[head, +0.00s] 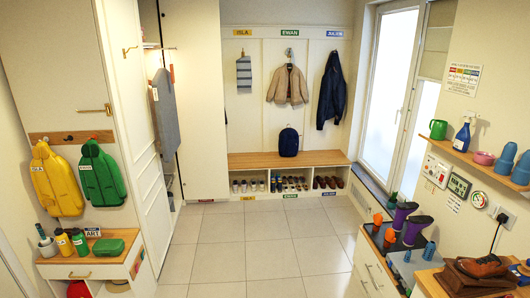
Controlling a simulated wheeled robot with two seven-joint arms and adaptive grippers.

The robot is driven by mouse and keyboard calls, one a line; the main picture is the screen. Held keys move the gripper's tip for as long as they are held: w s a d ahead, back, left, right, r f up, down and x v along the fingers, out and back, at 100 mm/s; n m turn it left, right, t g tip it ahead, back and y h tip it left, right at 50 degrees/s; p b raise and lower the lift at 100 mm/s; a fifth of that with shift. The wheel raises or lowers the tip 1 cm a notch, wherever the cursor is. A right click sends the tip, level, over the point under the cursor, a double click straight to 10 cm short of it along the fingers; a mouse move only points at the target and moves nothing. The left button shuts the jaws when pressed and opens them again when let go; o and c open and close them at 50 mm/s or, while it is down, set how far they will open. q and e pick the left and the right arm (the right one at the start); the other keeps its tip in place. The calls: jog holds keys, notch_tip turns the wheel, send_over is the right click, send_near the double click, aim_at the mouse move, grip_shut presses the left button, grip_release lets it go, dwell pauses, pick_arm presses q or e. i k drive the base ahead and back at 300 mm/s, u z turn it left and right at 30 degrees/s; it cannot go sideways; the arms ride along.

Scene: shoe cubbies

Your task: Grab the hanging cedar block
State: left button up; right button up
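I cannot make out a hanging cedar block for certain. A tall wardrobe on the left stands partly open, with a rail (152,47) at its top. A grey ironing-board-like panel (165,112) hangs in the opening. Neither of my grippers is in view.
The tiled floor (245,255) is clear in the middle. A bench with shoe cubbies (262,160) stands at the back. A small drawer cabinet (85,268) is at lower left. A cabinet with purple boots (415,230) and a wooden shelf (470,158) line the right.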

aim_at(171, 65)
jog(key=u, duration=0.05)
jog(key=i, duration=2)
jog(key=u, duration=0.5)
jog(key=i, duration=1.95)
jog(key=u, duration=1)
jog(key=i, duration=1.55)
jog(key=u, duration=0.45)
